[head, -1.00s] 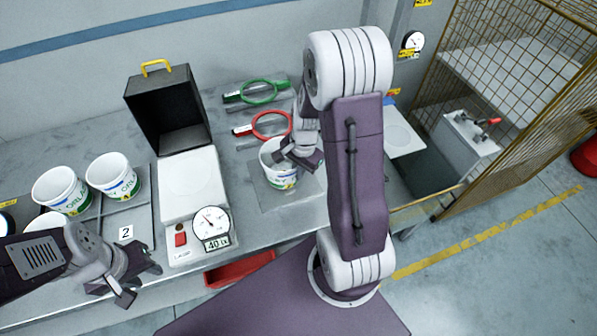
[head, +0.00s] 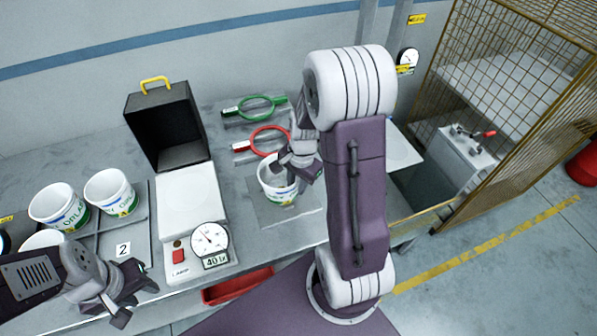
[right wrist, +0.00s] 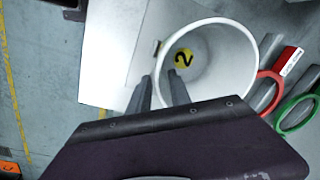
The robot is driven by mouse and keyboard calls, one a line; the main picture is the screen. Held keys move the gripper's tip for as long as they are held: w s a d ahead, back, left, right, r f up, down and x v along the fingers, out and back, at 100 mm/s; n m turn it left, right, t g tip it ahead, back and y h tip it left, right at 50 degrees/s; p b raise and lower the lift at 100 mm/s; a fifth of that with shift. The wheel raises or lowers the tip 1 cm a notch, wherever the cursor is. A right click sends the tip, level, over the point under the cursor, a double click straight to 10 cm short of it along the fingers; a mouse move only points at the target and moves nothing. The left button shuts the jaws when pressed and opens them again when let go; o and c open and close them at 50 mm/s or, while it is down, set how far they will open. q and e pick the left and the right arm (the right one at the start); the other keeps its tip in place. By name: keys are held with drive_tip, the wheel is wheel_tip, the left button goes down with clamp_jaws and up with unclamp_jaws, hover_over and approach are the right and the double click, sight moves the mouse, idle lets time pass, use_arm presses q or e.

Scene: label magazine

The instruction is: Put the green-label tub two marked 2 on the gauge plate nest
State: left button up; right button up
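A white tub (head: 268,183) with a green label band stands upright on a flat grey plate (head: 262,214) in the middle of the bench. The right wrist view looks into this tub (right wrist: 225,65), where a yellow disc marked 2 (right wrist: 183,58) shows on the bottom. My right gripper (head: 297,166) is at the tub's right rim in the head view. In the right wrist view its fingers (right wrist: 160,92) straddle the tub wall with a gap between them, so it looks open. My left gripper (head: 130,290) is empty at the front left, in front of the tray; its opening is unclear.
More white tubs (head: 110,193) stand on the left tray, beside an empty place marked 2 (head: 123,250). A scale with a dial (head: 209,238) and a black open box stand left of the plate. Red (head: 268,141) and green ring tools lie behind. A mesh cage is at right.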

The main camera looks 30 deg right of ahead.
wheel_tip(320, 180, up, 10)
drive_tip(key=s, duration=0.1)
drive_tip(key=s+a+f+n, duration=0.5)
drive_tip(key=a+n, duration=0.4)
drive_tip(key=n, duration=0.4)
drive_tip(key=shift+s+a+f+n+p, duration=0.35)
drive_tip(key=shift+s+n+p, duration=0.05)
drive_tip(key=shift+s, duration=0.15)
drive_tip(key=shift+w+f, duration=0.1)
drive_tip(key=shift+f, duration=0.05)
